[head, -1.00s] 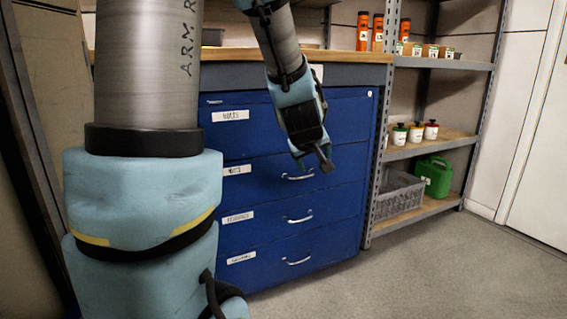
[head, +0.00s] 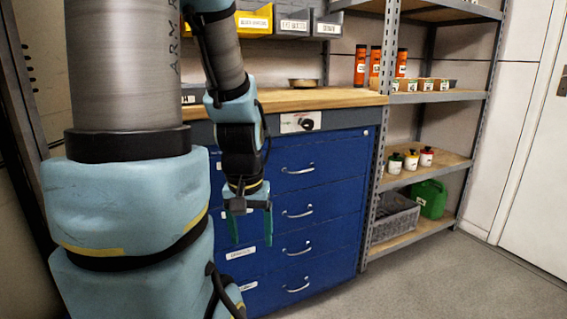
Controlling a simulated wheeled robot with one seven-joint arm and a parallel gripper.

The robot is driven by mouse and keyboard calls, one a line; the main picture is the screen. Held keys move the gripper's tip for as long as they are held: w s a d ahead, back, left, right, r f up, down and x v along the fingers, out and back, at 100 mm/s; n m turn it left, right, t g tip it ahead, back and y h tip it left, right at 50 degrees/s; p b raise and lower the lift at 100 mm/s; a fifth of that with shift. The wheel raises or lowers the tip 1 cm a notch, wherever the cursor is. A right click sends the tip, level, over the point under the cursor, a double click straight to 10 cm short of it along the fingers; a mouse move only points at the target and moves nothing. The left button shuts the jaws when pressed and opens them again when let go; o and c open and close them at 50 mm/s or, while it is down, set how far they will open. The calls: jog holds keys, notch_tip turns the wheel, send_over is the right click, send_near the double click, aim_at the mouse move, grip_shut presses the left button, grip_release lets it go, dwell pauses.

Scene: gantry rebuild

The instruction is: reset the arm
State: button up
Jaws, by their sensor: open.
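My arm comes down from the upper left of the head view, with its thick column at the left and its slimmer forearm at the centre. My gripper (head: 251,228) hangs fingers down in front of the blue drawer cabinet (head: 345,165). Its two greenish fingers are spread apart with nothing between them. The gripper covers part of the drawer fronts, and my arm hides the cabinet's left side.
A wooden worktop (head: 345,98) lies on the cabinet, with a round dish (head: 303,83) on it and bins (head: 293,24) above. A metal shelf (head: 408,98) at right holds orange bottles (head: 375,62), a grey crate (head: 393,222) and a green can (head: 430,198). Floor (head: 450,275) at right is clear.

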notch_tip(320, 180, up, 24)
jog(key=p, duration=2.1)
jog(key=shift+p, duration=0.3)
